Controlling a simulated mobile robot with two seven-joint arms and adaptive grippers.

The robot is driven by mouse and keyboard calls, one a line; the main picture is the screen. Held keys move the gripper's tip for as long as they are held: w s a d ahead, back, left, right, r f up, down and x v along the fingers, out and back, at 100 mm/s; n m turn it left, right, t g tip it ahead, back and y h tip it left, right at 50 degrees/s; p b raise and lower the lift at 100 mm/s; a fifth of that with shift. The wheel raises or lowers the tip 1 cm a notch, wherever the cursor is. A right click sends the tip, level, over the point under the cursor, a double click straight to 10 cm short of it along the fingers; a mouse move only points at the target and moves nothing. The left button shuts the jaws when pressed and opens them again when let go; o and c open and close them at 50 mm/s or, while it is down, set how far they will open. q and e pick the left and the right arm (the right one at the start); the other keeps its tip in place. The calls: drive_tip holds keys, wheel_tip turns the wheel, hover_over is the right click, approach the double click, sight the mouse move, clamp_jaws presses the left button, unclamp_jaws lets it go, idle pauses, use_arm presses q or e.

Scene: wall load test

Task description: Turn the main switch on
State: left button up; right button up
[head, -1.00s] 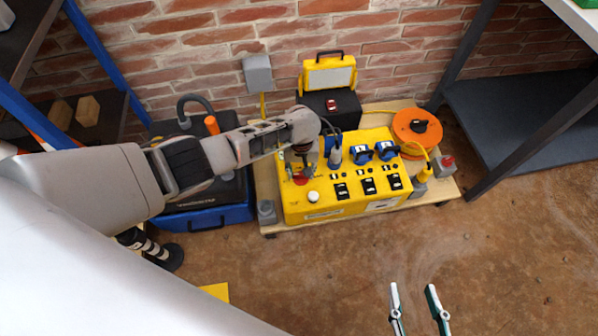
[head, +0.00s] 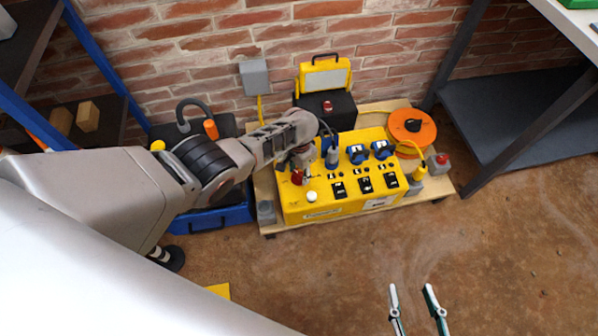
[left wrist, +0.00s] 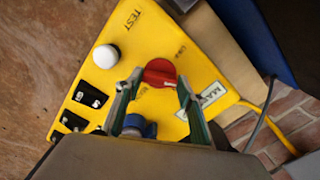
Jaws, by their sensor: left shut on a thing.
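The yellow panel box (head: 322,208) stands on a low wooden board near the brick wall. Its red main switch knob (left wrist: 160,73) shows in the left wrist view, beside a partly hidden label (left wrist: 207,97) that begins "MA". My left gripper (left wrist: 160,84) is shut on the red knob, one finger on each side. In the head view my left gripper (head: 301,164) reaches down to the box's left part, and the red knob (head: 297,177) is partly hidden. My right gripper (head: 411,288) is open and empty above the floor, at the bottom of the view.
A white button (left wrist: 106,56) marked "TEST" and black rocker switches (head: 365,184) are close to the knob. Open floor (head: 500,260) lies in front.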

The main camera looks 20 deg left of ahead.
sight(299, 175)
use_arm(q)
drive_tip(key=m, duration=0.5)
drive_tip(key=shift+s+d+f+m, duration=0.1)
drive_tip(key=shift+s+f+m, duration=0.05)
drive_tip(key=shift+m, duration=0.25)
idle(0.4)
drive_tip(key=o, duration=1.1)
drive_tip(key=shift+o, duration=0.2)
drive_tip(key=shift+r, duration=0.2)
drive_tip(key=shift+w+r, duration=0.2)
drive_tip(key=shift+r, duration=0.45)
wheel_tip(299, 175, up, 10)
drive_tip(key=shift+s+r, duration=0.15)
drive_tip(key=shift+r, duration=0.1)
